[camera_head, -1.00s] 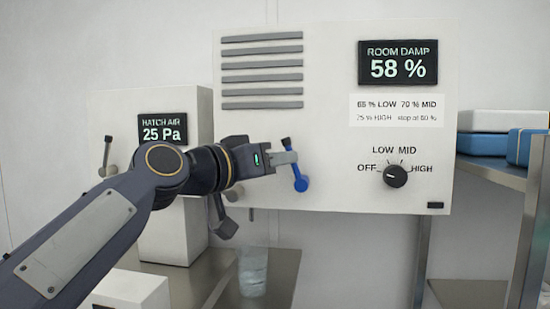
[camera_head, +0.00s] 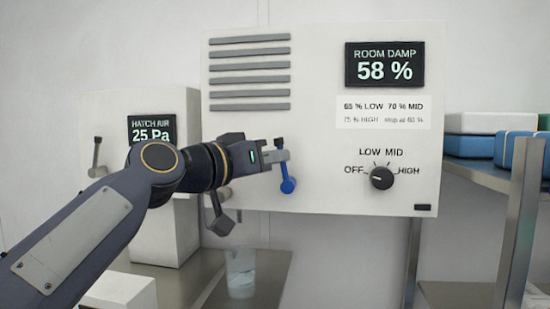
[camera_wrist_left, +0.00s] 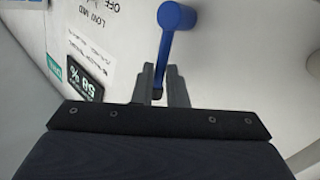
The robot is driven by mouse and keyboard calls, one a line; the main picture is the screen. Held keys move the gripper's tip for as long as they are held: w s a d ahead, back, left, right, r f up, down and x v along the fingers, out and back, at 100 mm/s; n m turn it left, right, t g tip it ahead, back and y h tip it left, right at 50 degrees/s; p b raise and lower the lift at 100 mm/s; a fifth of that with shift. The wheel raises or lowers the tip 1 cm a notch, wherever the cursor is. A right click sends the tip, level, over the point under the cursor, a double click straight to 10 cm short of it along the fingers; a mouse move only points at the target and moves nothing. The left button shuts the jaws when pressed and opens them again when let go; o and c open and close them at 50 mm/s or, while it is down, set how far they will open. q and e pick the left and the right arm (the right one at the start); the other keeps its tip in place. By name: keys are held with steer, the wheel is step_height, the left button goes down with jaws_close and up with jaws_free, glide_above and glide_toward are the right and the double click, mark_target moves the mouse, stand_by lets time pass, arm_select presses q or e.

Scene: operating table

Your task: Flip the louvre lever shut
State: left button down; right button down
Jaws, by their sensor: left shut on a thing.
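The louvre lever (camera_head: 288,184) is blue with a dark tip and sits on the white panel below the grey louvre slats (camera_head: 249,80). It points up, leaning slightly left. My left gripper (camera_head: 279,156) comes in from the left and is shut on the lever near its dark tip. In the left wrist view the blue lever (camera_wrist_left: 168,48) runs down between the two fingers of my left gripper (camera_wrist_left: 160,88), with its dark end between them. The louvre slats lie flat in rows. My right gripper is in neither view.
A dark dial (camera_head: 381,177) and a display reading 58 % (camera_head: 384,64) are to the right on the panel. A smaller box with a grey lever (camera_head: 97,158) is at left. A clear beaker (camera_head: 240,272) stands below. A shelf with blue packs (camera_head: 520,148) is at right.

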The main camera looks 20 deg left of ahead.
arm_select(q)
steer(key=shift+w+f, duration=0.25)
steer(key=shift+f, duration=0.3)
stand_by(0.4)
steer(key=c, duration=1.8)
jaws_free()
steer(key=o, duration=0.3)
steer(key=shift+w, duration=0.45)
steer(key=shift+d+r, duration=0.1)
steer(key=shift+r, duration=0.1)
steer(key=shift+s, duration=0.1)
